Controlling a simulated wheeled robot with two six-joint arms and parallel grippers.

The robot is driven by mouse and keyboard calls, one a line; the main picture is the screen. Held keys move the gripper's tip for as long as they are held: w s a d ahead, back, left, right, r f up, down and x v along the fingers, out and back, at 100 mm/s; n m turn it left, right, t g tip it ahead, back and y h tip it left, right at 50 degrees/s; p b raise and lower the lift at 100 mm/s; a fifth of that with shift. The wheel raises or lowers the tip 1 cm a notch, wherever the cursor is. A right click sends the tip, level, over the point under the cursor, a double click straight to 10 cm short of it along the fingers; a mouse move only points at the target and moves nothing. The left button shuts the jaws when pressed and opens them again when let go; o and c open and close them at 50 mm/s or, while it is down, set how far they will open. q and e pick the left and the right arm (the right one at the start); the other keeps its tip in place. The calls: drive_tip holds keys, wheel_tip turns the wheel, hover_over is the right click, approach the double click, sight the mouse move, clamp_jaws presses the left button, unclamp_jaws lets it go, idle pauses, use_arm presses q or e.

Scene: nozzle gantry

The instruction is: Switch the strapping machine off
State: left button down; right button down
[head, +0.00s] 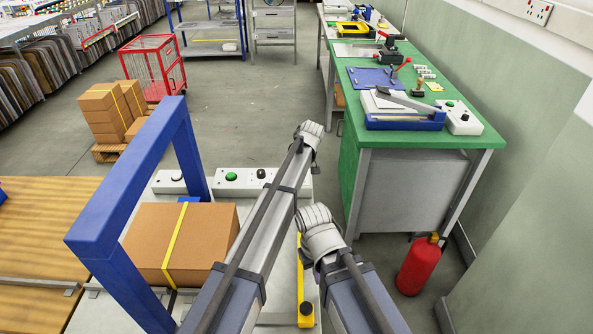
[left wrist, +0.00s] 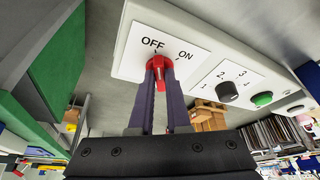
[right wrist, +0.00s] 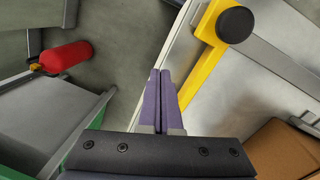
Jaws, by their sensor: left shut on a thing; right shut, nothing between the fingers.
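The strapping machine has a blue arch (head: 118,205) and a white control panel (head: 222,184) at its far side in the head view. In the left wrist view, a red rotary switch (left wrist: 157,62) sits on a white plate (left wrist: 128,62) marked OFF and ON. My left gripper (left wrist: 159,72) is shut on the red switch. The fingers cover much of it, so I cannot tell where it points. In the head view my left arm hides the switch. My right gripper (right wrist: 160,75) is shut and empty beside the machine's edge, close to a yellow bar (right wrist: 208,55) with a black knob.
A carton (head: 200,225) with a yellow strap stands under the arch. The panel also carries a black selector (left wrist: 227,90) and a green button (left wrist: 262,99). A red fire extinguisher (head: 419,268) stands by the green workbench (head: 362,110). Open floor lies beyond the machine.

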use_arm(q)
drive_tip(key=shift+n, duration=0.7)
drive_tip(key=c, duration=0.9)
unclamp_jaws()
drive_tip(key=shift+r, duration=0.1)
